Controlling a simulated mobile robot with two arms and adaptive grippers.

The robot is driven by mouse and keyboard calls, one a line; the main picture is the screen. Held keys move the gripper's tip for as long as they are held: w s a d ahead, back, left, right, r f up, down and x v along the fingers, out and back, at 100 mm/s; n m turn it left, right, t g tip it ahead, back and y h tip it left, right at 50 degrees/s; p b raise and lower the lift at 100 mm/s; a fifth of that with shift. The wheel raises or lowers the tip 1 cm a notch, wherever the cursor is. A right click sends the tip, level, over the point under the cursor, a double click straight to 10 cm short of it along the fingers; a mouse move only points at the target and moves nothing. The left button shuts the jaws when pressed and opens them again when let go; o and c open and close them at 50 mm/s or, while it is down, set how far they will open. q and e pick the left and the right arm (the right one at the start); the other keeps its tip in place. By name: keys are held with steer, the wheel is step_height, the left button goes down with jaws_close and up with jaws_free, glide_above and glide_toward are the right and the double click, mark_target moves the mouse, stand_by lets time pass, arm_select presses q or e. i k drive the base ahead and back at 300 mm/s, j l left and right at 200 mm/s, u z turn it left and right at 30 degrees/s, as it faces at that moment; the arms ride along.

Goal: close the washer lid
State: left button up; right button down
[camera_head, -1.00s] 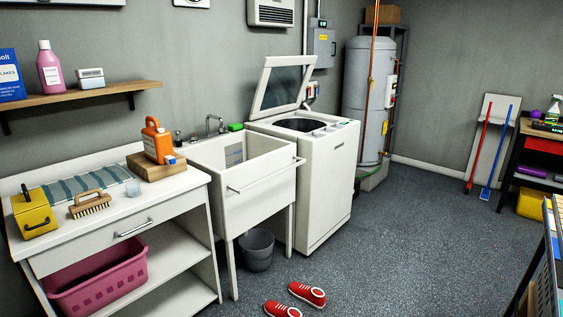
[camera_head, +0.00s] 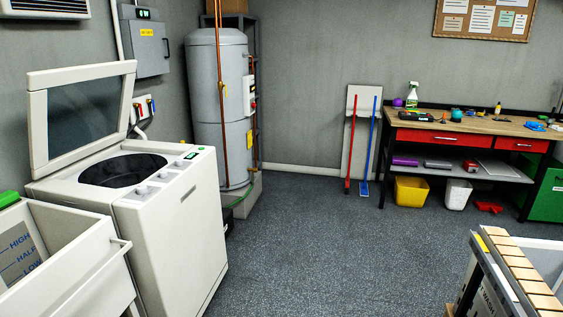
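The white top-loading washer (camera_head: 180,225) stands against the wall at the left of the head view. Its lid (camera_head: 84,108), a white frame around a dark glass pane, is open and stands up at the back, leaning slightly toward the wall. The round dark drum opening (camera_head: 123,170) shows in the washer's top. A control panel with knobs and a small green display runs along the top's front edge. Neither of my grippers shows in the view.
A white utility sink (camera_head: 70,270) with a front bar stands left of the washer. A grey water heater (camera_head: 222,105) stands behind it on the right. A workbench (camera_head: 470,124) is at the back right, a wood-slatted item (camera_head: 520,268) at the lower right. The middle floor is clear.

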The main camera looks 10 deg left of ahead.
mark_target(38, 82)
steer(key=i+l, duration=0.1)
steer(key=i, duration=0.5)
steer(key=i+l+u, duration=0.1)
steer(key=i, duration=0.55)
